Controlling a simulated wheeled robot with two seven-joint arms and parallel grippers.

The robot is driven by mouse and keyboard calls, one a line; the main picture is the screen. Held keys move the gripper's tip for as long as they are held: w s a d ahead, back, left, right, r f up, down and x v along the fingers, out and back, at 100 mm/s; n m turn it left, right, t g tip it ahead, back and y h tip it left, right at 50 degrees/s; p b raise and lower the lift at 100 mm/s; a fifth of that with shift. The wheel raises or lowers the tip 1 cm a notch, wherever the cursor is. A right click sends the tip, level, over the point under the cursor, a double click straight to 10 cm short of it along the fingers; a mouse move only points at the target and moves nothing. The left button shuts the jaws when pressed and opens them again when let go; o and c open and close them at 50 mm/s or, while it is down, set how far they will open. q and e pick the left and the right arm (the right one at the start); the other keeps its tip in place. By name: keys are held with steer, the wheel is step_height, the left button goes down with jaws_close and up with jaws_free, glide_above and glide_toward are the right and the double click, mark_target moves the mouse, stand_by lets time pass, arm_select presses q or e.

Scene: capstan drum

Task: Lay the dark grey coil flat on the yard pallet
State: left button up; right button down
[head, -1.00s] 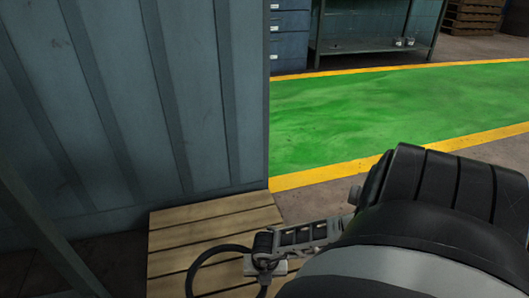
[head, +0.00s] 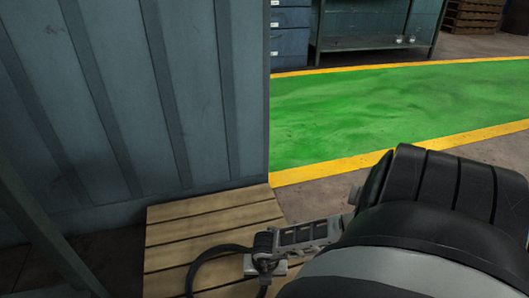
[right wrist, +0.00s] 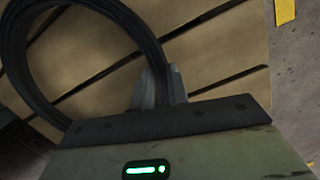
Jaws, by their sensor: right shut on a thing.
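The dark grey coil (head: 203,263) is a ring of cable at the bottom of the head view, over the wooden pallet (head: 207,215). My right gripper (head: 266,266) is shut on the right side of the coil. In the right wrist view, the coil (right wrist: 22,52) arches up and left from my right gripper (right wrist: 160,88), whose fingers pinch its strands. The pallet slats (right wrist: 215,40) show behind and through the ring. I cannot tell whether the coil touches the pallet. My left gripper is not in view.
A blue-grey ribbed metal wall (head: 130,100) stands at the left, right behind the pallet. A green walkway (head: 390,115) with yellow edges (head: 330,168) runs across the floor to the right. A metal shelf (head: 375,25) and stacked pallets (head: 472,15) stand farther back.

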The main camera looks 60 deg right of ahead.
steer(key=shift+w+f, duration=0.2)
steer(key=shift+f, duration=0.65)
stand_by(0.4)
